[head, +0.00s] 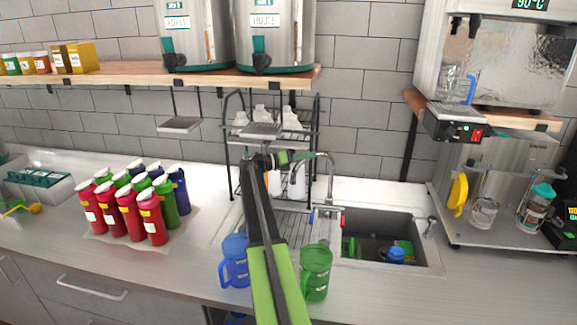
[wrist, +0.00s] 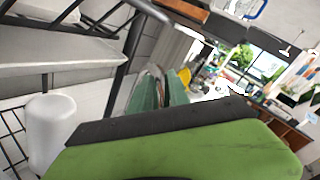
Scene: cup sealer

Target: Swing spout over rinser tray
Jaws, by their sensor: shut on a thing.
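The chrome spout (head: 331,176) rises from the tap beside the sink and arches over to the left at its top. My gripper (head: 296,157) is at the left end of this arch and is shut on the spout. The ribbed grey rinser tray (head: 227,231) lies in the counter left of the sink, partly hidden by my arm.
A black wire rack (head: 231,148) with white bottles stands behind my gripper. A blue mug (head: 234,268) and a green mug (head: 315,272) stand in front, either side of my arm. The sink (head: 432,258) is at right. Several coloured bottles (head: 130,212) stand at left.

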